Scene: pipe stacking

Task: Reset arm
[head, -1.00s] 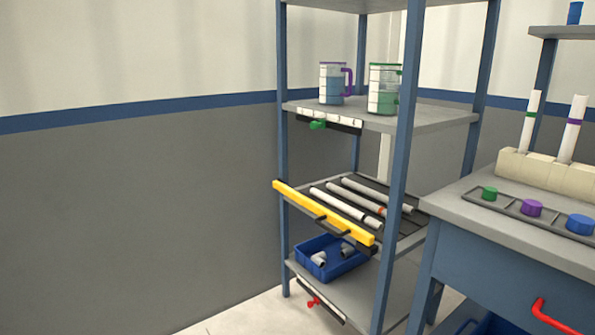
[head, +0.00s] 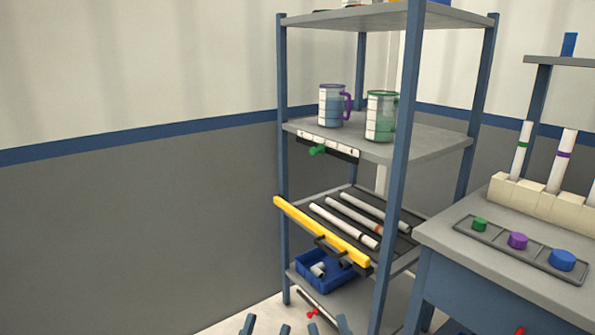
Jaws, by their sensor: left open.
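Only the blue-grey fingertips of my grippers show, at the bottom edge of the head view. My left gripper (head: 266,328) is open, with nothing seen between its tips. My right gripper (head: 341,325) is further right and mostly cut off by the frame edge, so its opening cannot be judged. Both appear low in front of the shelf rack. My arms are out of view.
A blue-posted rack (head: 398,150) holds two jugs, a yellow-fronted drawer (head: 320,231) with white pipes, and a blue bin (head: 328,278). A workbench (head: 480,232) with coloured caps and upright pipes stands right. A bare wall is left.

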